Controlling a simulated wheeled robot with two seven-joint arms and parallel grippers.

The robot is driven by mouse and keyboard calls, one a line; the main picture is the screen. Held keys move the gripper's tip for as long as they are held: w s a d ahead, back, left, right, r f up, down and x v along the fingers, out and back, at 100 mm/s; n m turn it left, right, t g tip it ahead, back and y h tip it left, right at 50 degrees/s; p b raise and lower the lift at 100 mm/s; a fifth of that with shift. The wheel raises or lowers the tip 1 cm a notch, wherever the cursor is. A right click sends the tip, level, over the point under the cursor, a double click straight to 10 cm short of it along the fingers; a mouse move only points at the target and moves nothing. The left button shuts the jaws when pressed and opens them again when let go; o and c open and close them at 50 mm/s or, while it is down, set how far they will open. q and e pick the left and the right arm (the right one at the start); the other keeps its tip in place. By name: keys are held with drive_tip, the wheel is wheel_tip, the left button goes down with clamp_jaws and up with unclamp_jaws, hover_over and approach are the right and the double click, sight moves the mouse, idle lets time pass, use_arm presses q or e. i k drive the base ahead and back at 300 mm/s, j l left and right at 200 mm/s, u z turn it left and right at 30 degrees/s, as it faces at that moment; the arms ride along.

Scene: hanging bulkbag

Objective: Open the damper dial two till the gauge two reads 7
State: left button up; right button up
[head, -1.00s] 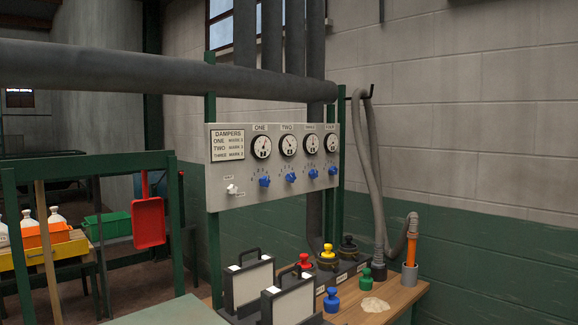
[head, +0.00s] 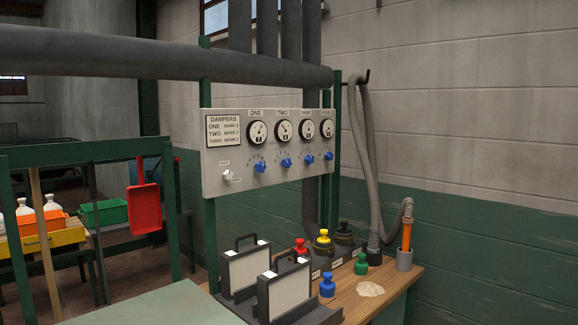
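The grey damper panel (head: 222,184) hangs on green posts in the middle of the head view. Gauge two (head: 284,130) is a round white dial with a black rim under the label TWO; its needle leans to the upper left, and its number is too small to read. Damper dial two (head: 286,162) is a blue knob right below it. Gauges one, three and four sit in the same row, each with a blue knob beneath. Neither of my grippers shows in this view.
A pale green surface (head: 150,305) lies at the front left. A red scoop (head: 144,208) hangs at left.

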sight(287, 163)
drive_tip(key=l+u, duration=0.1)
drive_tip(key=u, duration=0.65)
drive_tip(key=l+u, duration=0.8)
drive_tip(key=l, duration=0.15)
drive_tip(key=k+l+u, duration=0.15)
drive_tip(key=l+u, duration=0.25)
drive_tip(key=k+l, duration=0.1)
drive_tip(key=l, duration=0.25)
drive_tip(key=k+l, duration=0.15)
drive_tip(key=l, duration=0.2)
drive_tip(key=k+l+u, duration=0.1)
drive_tip(key=l, duration=0.25)
drive_tip(key=k+l, duration=0.1)
drive_tip(key=l, duration=0.25)
drive_tip(key=k+l, duration=0.15)
drive_tip(key=l, duration=0.15)
